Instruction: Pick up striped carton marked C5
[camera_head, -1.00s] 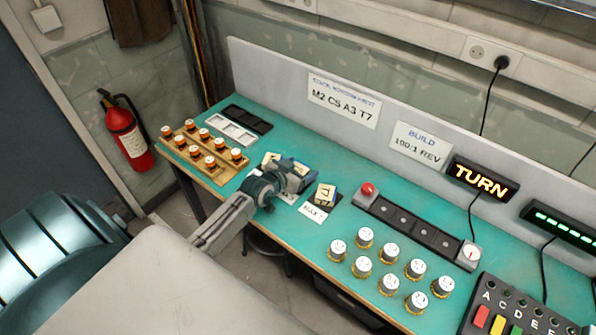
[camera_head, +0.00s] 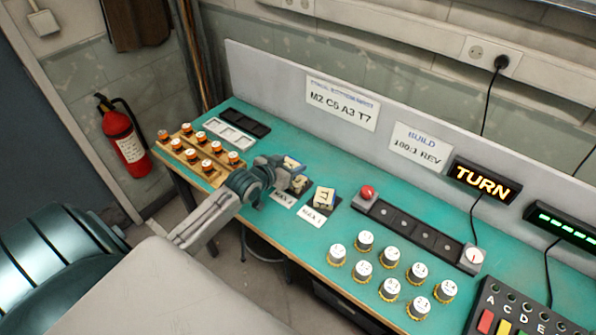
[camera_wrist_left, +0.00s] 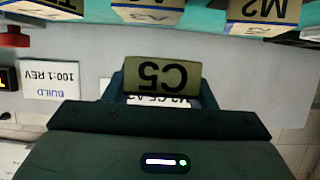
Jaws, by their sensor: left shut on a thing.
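My left gripper (camera_head: 284,174) is over the left part of the teal bench. In the left wrist view its fingers (camera_wrist_left: 160,88) are shut on the carton marked C5 (camera_wrist_left: 162,76), whose label reads upside down there. The carton's stripes do not show clearly. In the left wrist view, cartons marked A3 (camera_wrist_left: 150,15) and M2 (camera_wrist_left: 264,12) lie at the top edge, apart from C5. In the head view a pale carton (camera_head: 324,197) stands right of the gripper; the gripper partly hides others beside it. My right gripper is not in view.
Orange-topped pieces stand on a wooden rack (camera_head: 214,178) at left, near a white tray (camera_head: 231,131). A dark slotted strip (camera_head: 405,227) and several white-capped pieces (camera_head: 388,257) lie to the right. A wall panel (camera_head: 280,85) bounds the back. Bench between is partly clear.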

